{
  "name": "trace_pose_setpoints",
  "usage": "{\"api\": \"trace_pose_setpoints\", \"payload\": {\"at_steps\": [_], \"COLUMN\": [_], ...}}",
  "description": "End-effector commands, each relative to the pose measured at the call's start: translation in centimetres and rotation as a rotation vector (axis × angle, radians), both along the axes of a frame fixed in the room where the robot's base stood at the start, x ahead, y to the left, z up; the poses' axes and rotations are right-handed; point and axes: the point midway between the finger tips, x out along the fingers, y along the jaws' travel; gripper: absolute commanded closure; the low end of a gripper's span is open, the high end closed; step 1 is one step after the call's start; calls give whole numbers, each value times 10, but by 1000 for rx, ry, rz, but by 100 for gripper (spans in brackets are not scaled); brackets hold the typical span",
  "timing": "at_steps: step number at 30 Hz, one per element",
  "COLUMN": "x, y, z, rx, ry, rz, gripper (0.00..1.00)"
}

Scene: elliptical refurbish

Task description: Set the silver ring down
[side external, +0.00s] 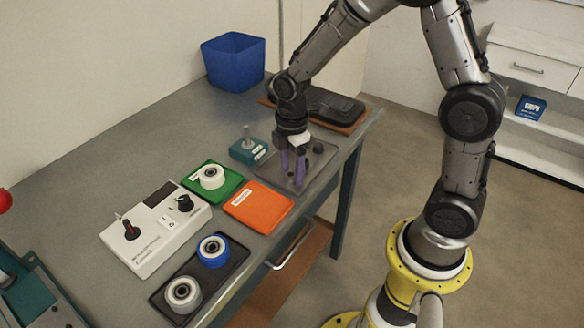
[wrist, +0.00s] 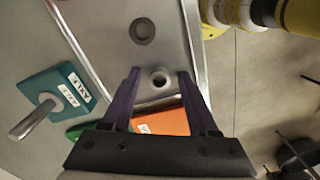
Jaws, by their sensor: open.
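A small silver ring (wrist: 158,80) with a dark hole lies on the grey metal tray (wrist: 165,50) in the wrist view. It sits between the two purple fingertips of my gripper (wrist: 158,74), with a gap on each side. My gripper (side external: 292,177) is open and points down over the tray (side external: 322,160) in the side view. I cannot make out the ring there. A dark round piece (side external: 318,148) stands on the same tray; it also shows in the wrist view (wrist: 142,31).
A teal axle block (side external: 250,151) with an upright pin stands left of the tray. Nearby are a green mat (side external: 222,192) with a white roller, an orange mat (side external: 258,207), a white control box (side external: 155,228) and a black tray (side external: 222,277) with two rollers. A blue bin (side external: 233,62) stands behind.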

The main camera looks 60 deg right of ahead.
Motion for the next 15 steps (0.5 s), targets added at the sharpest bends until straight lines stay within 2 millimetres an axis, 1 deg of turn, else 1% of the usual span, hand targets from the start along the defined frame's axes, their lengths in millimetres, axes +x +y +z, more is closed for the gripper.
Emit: {"api": "trace_pose_setpoints", "payload": {"at_steps": [4, 7, 11, 15], "x": [0, 1, 2, 2], "y": [0, 0, 0, 0], "z": [4, 14, 38, 69], "rx": [0, -1, 0, 0], "ry": [-2, -4, -8, -8], "rz": [0, 0, 0, 0], "gripper": [40, 40, 40, 40]}}
